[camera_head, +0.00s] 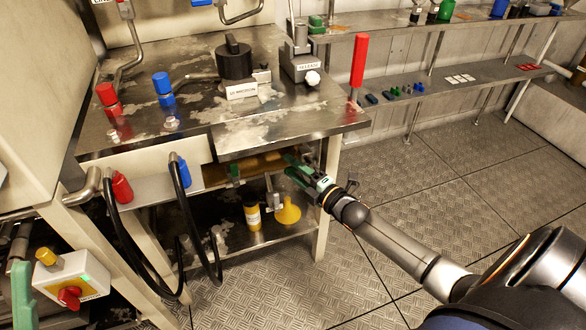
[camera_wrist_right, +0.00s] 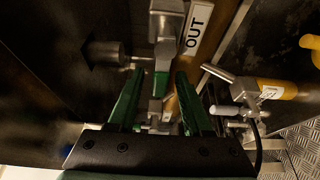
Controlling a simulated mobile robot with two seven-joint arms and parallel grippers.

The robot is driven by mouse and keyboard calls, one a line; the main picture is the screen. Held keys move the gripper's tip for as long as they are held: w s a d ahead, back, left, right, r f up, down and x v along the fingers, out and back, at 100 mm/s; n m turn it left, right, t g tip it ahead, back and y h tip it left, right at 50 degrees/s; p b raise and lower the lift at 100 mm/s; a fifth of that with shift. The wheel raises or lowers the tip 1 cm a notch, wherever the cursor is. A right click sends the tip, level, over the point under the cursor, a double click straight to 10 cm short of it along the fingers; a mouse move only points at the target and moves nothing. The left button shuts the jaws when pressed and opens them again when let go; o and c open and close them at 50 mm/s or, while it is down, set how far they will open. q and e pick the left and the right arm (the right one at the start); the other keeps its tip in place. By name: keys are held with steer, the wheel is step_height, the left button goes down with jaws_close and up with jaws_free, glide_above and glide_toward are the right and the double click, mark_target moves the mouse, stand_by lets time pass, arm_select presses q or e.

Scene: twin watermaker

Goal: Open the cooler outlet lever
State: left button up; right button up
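In the right wrist view a metal valve body (camera_wrist_right: 168,24) sits beside a white label (camera_wrist_right: 198,30) reading OUT. A green lever piece (camera_wrist_right: 162,84) hangs from it, between and beyond the fingertips of my right gripper (camera_wrist_right: 160,76). The green fingers are apart, with no visible contact on the lever. In the head view my right gripper (camera_head: 302,172) is at the bench's front right, under the top's edge. The gripper and the bench hide the outlet valve there. Another green handle (camera_head: 233,174) shows farther left under the bench.
The metal bench top (camera_head: 200,125) overhangs the work area, with a bench leg (camera_head: 325,205) close to my gripper. Black hoses (camera_head: 187,215) loop at left. Floor at right is open.

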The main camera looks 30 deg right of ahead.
jaws_close()
stand_by(1.2)
